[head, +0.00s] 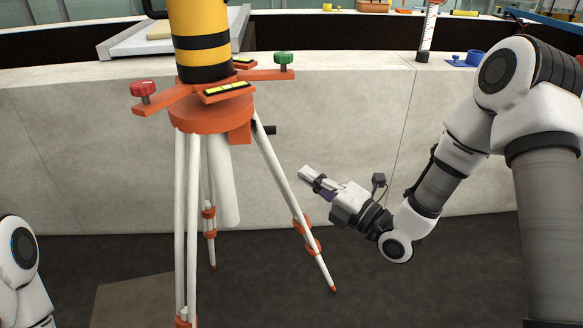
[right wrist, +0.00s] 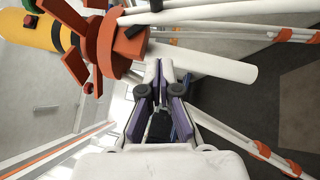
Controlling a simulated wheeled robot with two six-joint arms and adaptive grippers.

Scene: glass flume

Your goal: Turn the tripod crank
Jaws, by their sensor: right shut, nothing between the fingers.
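The tripod has an orange head (head: 208,117) and white legs (head: 278,178) with orange clamps, and a white centre column (head: 222,180) hangs below the head. A short black stub (head: 266,129), which may be the crank, sticks out to the right beside the orange block under the head. My right gripper (head: 306,174) is shut and empty, to the right of the tripod and lower than the head, pointing toward it. In the right wrist view its closed fingers (right wrist: 165,72) appear near the white column (right wrist: 205,64); I cannot tell whether they touch. My left gripper is out of view.
A yellow and black cylinder (head: 203,40) stands on the tripod head, with a red knob (head: 143,89) and a green knob (head: 284,58) beside it. A pale low wall (head: 340,110) runs behind. Dark floor (head: 400,290) is open at the lower right.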

